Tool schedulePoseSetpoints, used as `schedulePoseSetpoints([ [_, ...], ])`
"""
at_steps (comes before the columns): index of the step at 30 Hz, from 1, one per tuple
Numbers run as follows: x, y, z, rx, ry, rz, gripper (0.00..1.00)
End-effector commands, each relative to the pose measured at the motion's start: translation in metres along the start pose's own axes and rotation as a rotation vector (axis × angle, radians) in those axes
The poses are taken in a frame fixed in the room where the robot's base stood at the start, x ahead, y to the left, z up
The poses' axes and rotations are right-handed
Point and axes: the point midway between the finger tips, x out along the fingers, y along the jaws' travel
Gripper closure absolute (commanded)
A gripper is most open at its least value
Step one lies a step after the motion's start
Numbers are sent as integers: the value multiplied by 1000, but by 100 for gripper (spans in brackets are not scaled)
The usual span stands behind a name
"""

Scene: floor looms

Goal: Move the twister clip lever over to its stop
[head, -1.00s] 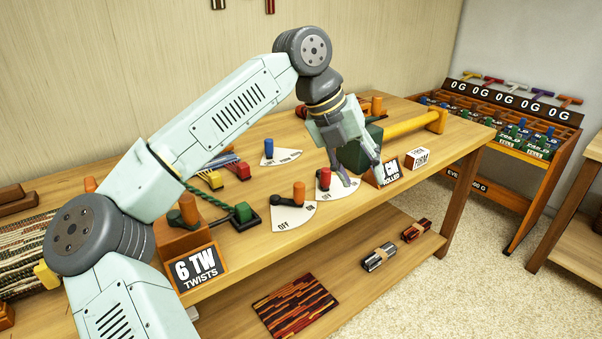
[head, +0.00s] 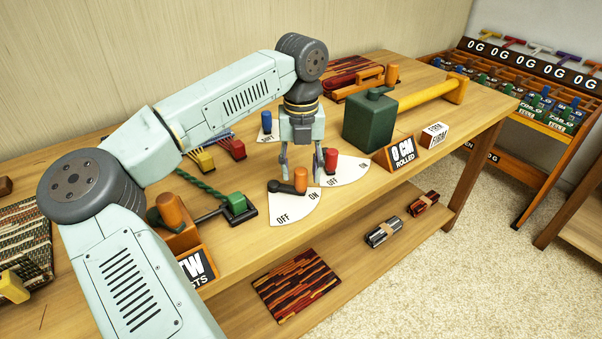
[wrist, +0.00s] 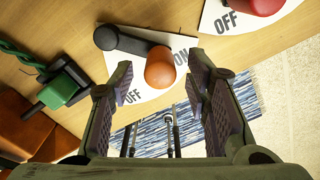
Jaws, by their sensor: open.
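The orange-knobbed lever (head: 300,178) has a dark arm and pivots on a white fan-shaped plate (head: 292,207) marked OFF and ON. Its arm points right, with the knob close to the ON mark. The knob also shows in the wrist view (wrist: 161,68), lying between the two fingers in the picture. My gripper (head: 301,172) is open, pointing down at the knob, with nothing held; whether the fingers touch it I cannot tell. The twister's green clip (head: 236,203) stands left of the lever, with a green cord (head: 200,187) running by it.
A red-knobbed lever (head: 330,160) on its own plate stands close to my right finger. A blue lever (head: 267,122) is behind. The table front before the plate is clear.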

Motion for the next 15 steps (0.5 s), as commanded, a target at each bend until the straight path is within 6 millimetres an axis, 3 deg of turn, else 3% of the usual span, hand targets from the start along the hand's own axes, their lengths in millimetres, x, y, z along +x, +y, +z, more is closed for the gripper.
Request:
schedulePoseSetpoints([
  [6,23,0,0,0,1,-1,56],
  [15,27,0,0,-1,-1,-1,56],
])
